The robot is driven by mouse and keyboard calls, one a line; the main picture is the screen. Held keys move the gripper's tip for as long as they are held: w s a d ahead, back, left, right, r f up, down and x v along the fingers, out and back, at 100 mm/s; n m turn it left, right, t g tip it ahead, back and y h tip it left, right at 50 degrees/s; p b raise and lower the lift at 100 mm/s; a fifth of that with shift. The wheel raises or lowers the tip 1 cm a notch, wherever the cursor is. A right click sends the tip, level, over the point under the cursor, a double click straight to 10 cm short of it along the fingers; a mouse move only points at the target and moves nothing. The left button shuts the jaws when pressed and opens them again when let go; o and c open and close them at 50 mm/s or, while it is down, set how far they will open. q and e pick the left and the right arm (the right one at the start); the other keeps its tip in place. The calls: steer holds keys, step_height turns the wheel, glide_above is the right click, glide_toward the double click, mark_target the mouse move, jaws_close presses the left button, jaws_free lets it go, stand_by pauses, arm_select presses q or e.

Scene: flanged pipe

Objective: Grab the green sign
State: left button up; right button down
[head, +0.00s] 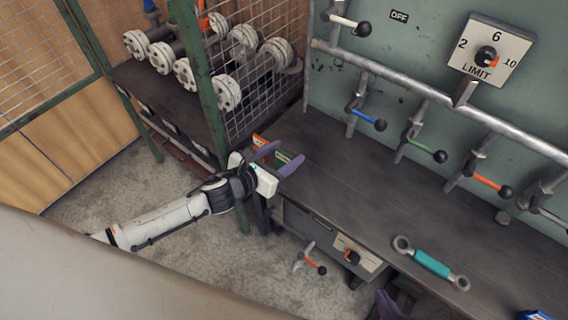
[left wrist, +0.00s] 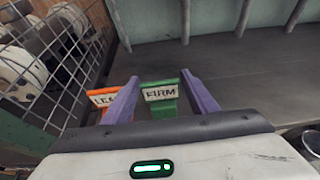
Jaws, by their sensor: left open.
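The green sign (left wrist: 160,93) has a white label reading "FIRM" and shows between the two purple fingers in the left wrist view. In the head view, the green sign (head: 283,156) stands at the table's left end, partly hidden by my left gripper. My left gripper (head: 290,150) is open, with its fingers on either side of the sign; I see no clear contact. It also shows in the left wrist view (left wrist: 160,77). A purple part of my right gripper (head: 387,304) shows at the bottom edge of the head view; its jaws are unclear.
An orange sign (left wrist: 102,97) stands just left of the green one. The wire mesh cage (head: 265,85) with flanged pipes (head: 228,92) is close by on the left. The dark table (head: 345,195) is clear to the right, with a teal-handled wrench (head: 432,263) farther along.

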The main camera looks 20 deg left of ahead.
arm_select(q)
steer(key=c, duration=0.9)
